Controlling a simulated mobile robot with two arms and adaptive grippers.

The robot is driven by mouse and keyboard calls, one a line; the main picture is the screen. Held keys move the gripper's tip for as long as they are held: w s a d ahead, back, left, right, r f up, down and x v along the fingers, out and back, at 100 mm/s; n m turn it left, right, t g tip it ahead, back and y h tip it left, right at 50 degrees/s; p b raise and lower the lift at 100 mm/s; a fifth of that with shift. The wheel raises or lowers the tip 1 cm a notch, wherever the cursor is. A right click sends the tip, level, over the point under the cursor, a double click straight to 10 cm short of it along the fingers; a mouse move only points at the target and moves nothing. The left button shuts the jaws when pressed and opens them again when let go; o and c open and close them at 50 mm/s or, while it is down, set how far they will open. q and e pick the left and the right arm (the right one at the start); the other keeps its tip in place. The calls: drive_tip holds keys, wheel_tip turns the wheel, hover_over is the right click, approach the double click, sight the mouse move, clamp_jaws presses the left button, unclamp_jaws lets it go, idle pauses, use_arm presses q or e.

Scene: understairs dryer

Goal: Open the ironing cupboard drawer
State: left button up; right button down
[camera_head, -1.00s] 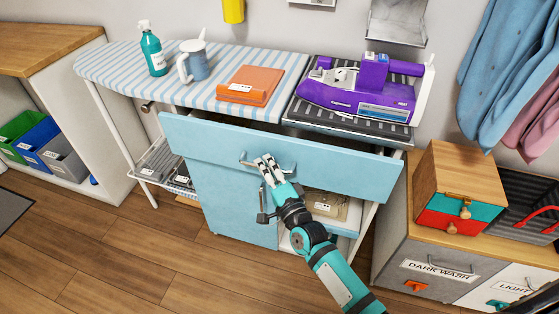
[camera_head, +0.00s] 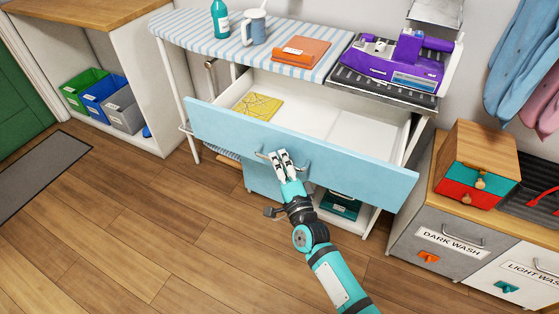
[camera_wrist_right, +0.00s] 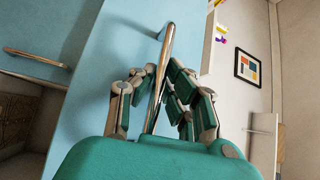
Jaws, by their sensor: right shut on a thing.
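The ironing cupboard drawer (camera_head: 350,166) has a light blue front and stands well out from under the ironing board (camera_head: 185,30). Its white inside shows, with a yellow patterned item (camera_head: 257,105) at the left. My right gripper (camera_head: 279,156) is at the middle of the drawer front, shut on the bar handle (camera_head: 262,154). In the right wrist view, the fingers (camera_wrist_right: 158,95) stand on both sides of the metal handle (camera_wrist_right: 160,80). My left gripper is not in view.
A purple iron (camera_head: 395,62) rests on the striped grey top at the right. An orange folded item (camera_head: 301,50), a mug (camera_head: 254,28) and a teal bottle (camera_head: 220,20) stand on the board. Laundry drawers (camera_head: 440,240) stand at the right. The wooden floor in front is clear.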

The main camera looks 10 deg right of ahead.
drive_tip(key=shift+s+d+f, duration=0.1)
drive_tip(key=shift+f, duration=0.25)
drive_tip(key=c, duration=1.4)
unclamp_jaws()
drive_tip(key=shift+r, duration=0.15)
drive_tip(key=v, duration=1.2)
